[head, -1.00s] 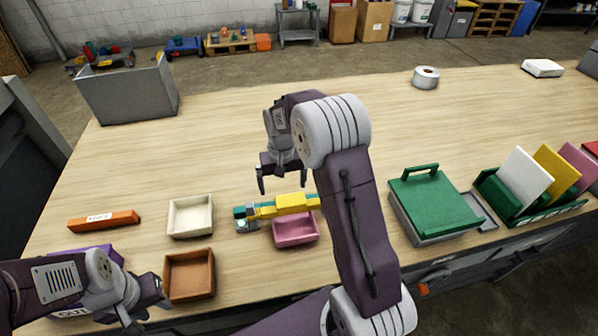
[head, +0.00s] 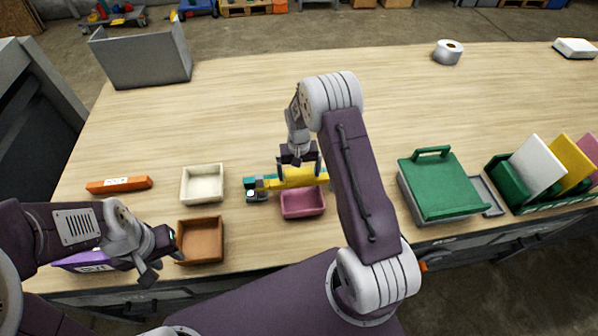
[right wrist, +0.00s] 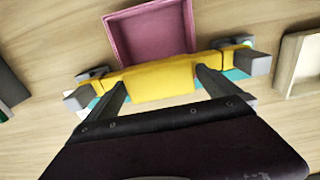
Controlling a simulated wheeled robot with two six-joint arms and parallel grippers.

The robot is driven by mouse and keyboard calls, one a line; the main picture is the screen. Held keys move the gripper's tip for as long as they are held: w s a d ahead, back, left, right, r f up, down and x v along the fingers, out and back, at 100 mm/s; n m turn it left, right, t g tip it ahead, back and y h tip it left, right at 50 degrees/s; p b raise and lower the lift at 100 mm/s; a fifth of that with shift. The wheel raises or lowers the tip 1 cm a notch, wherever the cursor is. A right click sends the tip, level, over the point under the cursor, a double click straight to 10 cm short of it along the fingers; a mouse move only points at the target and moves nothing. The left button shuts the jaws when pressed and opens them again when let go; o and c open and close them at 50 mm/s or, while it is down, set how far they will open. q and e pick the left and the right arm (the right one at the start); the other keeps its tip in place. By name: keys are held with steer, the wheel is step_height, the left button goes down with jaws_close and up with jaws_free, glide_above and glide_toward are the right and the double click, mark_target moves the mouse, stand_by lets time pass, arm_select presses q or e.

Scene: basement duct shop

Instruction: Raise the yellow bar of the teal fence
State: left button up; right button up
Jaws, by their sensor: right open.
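The teal fence (head: 250,182) lies on the table with its yellow bar (head: 300,177) along it, low and level. In the right wrist view the yellow bar (right wrist: 160,80) crosses the picture, with teal (right wrist: 236,74) showing beside it and grey end pieces. My right gripper (head: 300,173) is over the bar from above. Its two fingers (right wrist: 160,82) are spread apart at the near edge of the bar's thick middle; I cannot tell whether they touch it. My left gripper (head: 165,258) is at the front left, beside the brown tray, and looks open and empty.
A pink tray (head: 303,202) sits just in front of the fence. A cream tray (head: 202,184) and a brown tray (head: 201,240) stand to its left. A green-lidded box (head: 440,186) stands to the right. The table behind the fence is clear.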

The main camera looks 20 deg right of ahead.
mark_target(299, 174)
steer(key=shift+f, duration=0.35)
steer(key=shift+d+f, duration=0.15)
steer(key=shift+f, duration=0.05)
steer(key=c, duration=1.8)
step_height(299, 174, up, 4)
steer(key=p, duration=0.2)
steer(key=shift+w+r+p, duration=0.1)
steer(key=shift+r+p, duration=0.05)
steer(key=shift+p, duration=0.2)
steer(key=shift+w, duration=0.15)
steer(key=o, duration=1.8)
steer(key=shift+s, duration=0.25)
